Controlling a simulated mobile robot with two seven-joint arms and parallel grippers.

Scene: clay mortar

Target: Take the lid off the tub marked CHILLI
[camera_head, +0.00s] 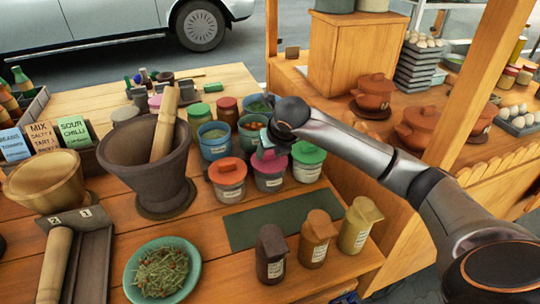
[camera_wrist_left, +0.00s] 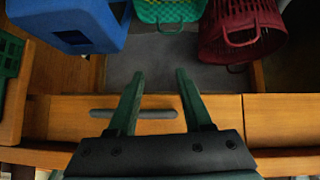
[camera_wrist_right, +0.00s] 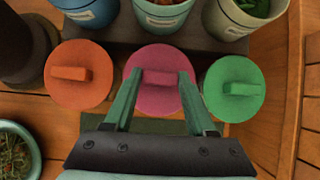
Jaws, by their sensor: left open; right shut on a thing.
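Three lidded tubs stand in a row in the head view: one with an orange-red lid (camera_head: 227,168), one with a pink lid (camera_head: 270,164) and one with a green lid (camera_head: 308,152). Their labels are too small to read, so I cannot tell which is marked CHILLI. My right gripper (camera_wrist_right: 159,76) is shut on the bar handle of the pink lid (camera_wrist_right: 160,96); in the head view the gripper partly hides that lid. The pink lid appears to sit on its tub (camera_head: 270,183). My left gripper (camera_wrist_left: 160,74) is open and empty, outside the head view.
Open tubs (camera_head: 213,139) stand right behind the lidded row. A dark mortar (camera_head: 150,165) is to the left. Baskets (camera_wrist_left: 240,30) and a wooden edge (camera_wrist_left: 285,120) are near my left gripper.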

